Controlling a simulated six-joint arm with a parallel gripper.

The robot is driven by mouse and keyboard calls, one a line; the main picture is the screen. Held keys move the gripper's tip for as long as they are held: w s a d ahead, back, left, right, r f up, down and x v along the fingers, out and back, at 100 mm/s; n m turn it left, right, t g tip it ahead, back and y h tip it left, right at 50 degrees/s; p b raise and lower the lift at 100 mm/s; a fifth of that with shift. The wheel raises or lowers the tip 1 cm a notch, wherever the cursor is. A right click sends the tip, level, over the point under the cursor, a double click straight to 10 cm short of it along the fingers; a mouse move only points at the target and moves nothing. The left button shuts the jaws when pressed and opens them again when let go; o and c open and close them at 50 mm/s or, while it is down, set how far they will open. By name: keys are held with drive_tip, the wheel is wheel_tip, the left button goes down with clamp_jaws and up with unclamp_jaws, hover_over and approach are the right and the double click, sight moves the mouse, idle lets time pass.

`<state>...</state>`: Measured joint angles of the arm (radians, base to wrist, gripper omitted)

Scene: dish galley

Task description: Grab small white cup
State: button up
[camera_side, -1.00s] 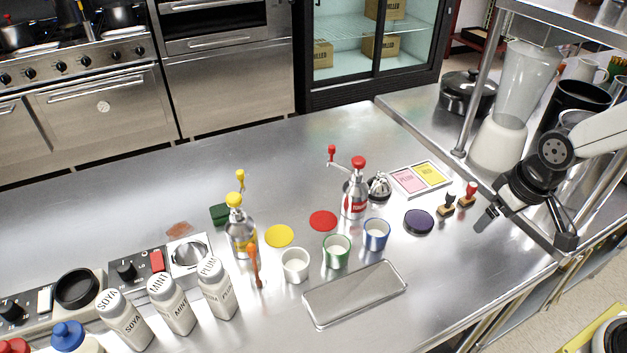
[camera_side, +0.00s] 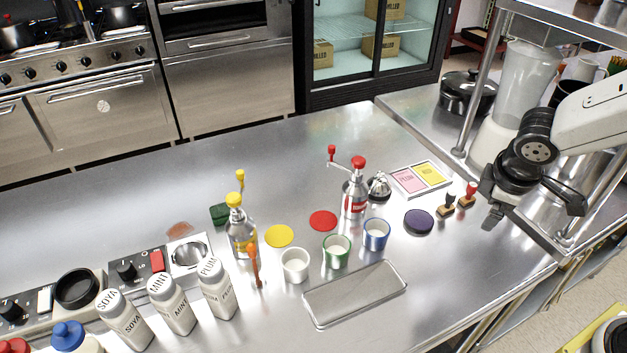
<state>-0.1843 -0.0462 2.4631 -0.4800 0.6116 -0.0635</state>
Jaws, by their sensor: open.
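The small white cup (camera_side: 295,266) stands upright on the steel counter, left of a green-banded cup (camera_side: 337,251) and a blue-banded cup (camera_side: 376,235). It looks empty inside. My gripper (camera_side: 491,220) is at the right, above the counter's right edge, well apart from the white cup. Its jaws are open and hold nothing.
A metal tray (camera_side: 355,294) lies in front of the cups. A yellow-topped dispenser (camera_side: 241,232) and an orange-handled tool (camera_side: 255,266) stand left of the white cup. A red-topped dispenser (camera_side: 355,190), a dark purple pad (camera_side: 418,222) and stamps (camera_side: 467,194) lie towards my gripper.

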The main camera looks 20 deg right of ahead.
drive_tip(key=w+a+n+h, duration=0.1)
drive_tip(key=w+n, duration=0.1)
drive_tip(key=n, duration=0.2)
drive_tip(key=n+t+y, duration=0.7)
drive_tip(key=n+t, duration=0.4)
drive_tip(key=n, duration=1.6)
hover_over(304, 270)
drive_tip(key=s, duration=0.5)
drive_tip(key=f, duration=0.8)
drive_tip(key=d+f, duration=0.1)
drive_tip(key=f, duration=0.4)
drive_tip(key=shift+w+d, duration=0.1)
drive_tip(key=shift+w, duration=0.15)
drive_tip(key=shift+f, duration=0.45)
drive_tip(key=shift+x, duration=1.35)
